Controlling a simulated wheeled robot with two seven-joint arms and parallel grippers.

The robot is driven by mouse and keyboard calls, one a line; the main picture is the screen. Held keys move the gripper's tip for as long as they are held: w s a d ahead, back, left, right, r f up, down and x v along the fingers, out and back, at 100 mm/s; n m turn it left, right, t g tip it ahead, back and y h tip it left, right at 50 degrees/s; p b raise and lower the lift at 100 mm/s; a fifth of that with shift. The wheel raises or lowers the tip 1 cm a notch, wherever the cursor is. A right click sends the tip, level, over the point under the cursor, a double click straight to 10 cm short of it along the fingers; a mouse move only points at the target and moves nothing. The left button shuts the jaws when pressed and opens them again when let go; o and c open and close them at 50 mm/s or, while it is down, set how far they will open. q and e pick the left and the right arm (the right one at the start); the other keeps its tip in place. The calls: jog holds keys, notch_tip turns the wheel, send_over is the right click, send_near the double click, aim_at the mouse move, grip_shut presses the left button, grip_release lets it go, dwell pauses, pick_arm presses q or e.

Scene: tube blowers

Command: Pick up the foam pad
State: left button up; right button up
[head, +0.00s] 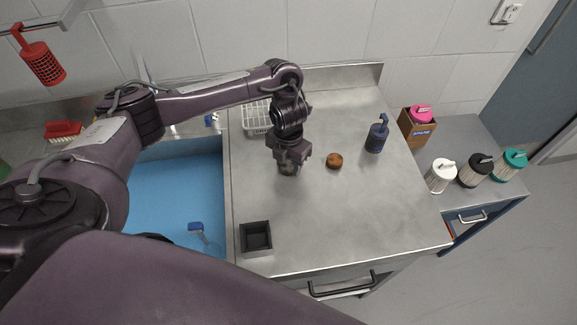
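I cannot make out a foam pad for certain. My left gripper (289,168) points down over the steel counter (330,215), left of a small round brown thing (334,160) and apart from it. The gripper's body hides its fingertips and the spot right below them, so I cannot tell whether it is open, shut or holding anything. A dark square open box (256,237) sits near the counter's front left edge. My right gripper is not in view.
A blue basin (175,190) with a blue-headed brush (197,227) lies left of the counter. A white rack (256,118) stands behind the gripper. A dark blue bottle (376,137) stands at the right. The counter's front middle is clear. Several lidded containers stand on the side cabinet (460,135).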

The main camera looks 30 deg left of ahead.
pick_arm(q)
jog(key=c, duration=0.5)
jog(key=shift+r, duration=0.1)
